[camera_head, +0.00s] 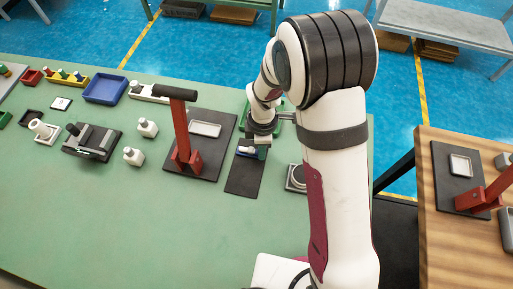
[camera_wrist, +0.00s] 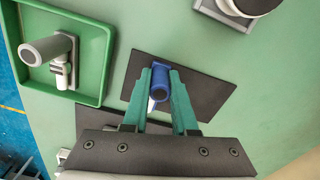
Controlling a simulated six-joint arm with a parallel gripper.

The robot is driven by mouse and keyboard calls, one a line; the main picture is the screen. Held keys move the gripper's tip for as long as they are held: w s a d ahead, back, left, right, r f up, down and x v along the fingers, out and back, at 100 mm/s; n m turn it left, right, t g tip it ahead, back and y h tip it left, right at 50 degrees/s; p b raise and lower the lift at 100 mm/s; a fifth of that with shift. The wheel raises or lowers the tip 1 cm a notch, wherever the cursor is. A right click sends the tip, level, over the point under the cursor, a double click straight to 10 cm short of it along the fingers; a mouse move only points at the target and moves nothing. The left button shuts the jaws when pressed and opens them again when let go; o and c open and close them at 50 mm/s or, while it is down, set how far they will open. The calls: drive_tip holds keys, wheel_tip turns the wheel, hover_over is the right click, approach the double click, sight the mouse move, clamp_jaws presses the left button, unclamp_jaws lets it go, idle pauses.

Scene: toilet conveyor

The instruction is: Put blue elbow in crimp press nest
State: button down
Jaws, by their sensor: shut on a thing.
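My gripper (camera_head: 254,153) is shut on the blue elbow (camera_wrist: 160,76), which sits between the teal fingertips in the wrist view. The red crimp press (camera_head: 183,135) with a black handle stands to the left of my gripper on a dark plate. A pale rectangular nest (camera_head: 205,129) lies on that plate and looks empty.
A green tray (camera_wrist: 107,60) beside the mat holds a grey and white fitting (camera_wrist: 55,55). A round grey device (camera_head: 296,178) stands right of the mat. Several white fittings, a dark fixture (camera_head: 92,141) and a blue bin (camera_head: 105,89) are farther left. The table's front is clear.

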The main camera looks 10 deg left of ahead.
drive_tip(key=shift+r, duration=0.1)
drive_tip(key=shift+r, duration=0.3)
drive_tip(key=r, duration=0.2)
drive_tip(key=d+r, duration=0.1)
drive_tip(key=r, duration=0.1)
drive_tip(key=shift+d, duration=0.15)
drive_tip(key=d+r, duration=0.6)
drive_tip(key=d, duration=0.4)
drive_tip(key=w+a+r, duration=0.1)
drive_tip(key=w+a, duration=0.2)
drive_tip(key=a, duration=0.4)
drive_tip(key=w+a+r, duration=0.1)
drive_tip(key=w+a, duration=0.2)
drive_tip(key=a, duration=0.5)
drive_tip(key=a+f, duration=0.2)
drive_tip(key=a, duration=0.1)
drive_tip(key=s+a+f, duration=0.1)
drive_tip(key=a+f, duration=0.2)
drive_tip(key=a, duration=0.1)
drive_tip(key=s+a+f, duration=0.1)
drive_tip(key=a+f, duration=0.1)
drive_tip(key=a, duration=0.2)
drive_tip(key=shift+a+f, duration=0.1)
drive_tip(key=shift+f, duration=0.05)
wheel_tip(320, 180, down, 3)
drive_tip(key=shift+a+f, duration=0.1)
drive_tip(key=shift+f, duration=0.4)
drive_tip(key=shift+f, duration=0.15)
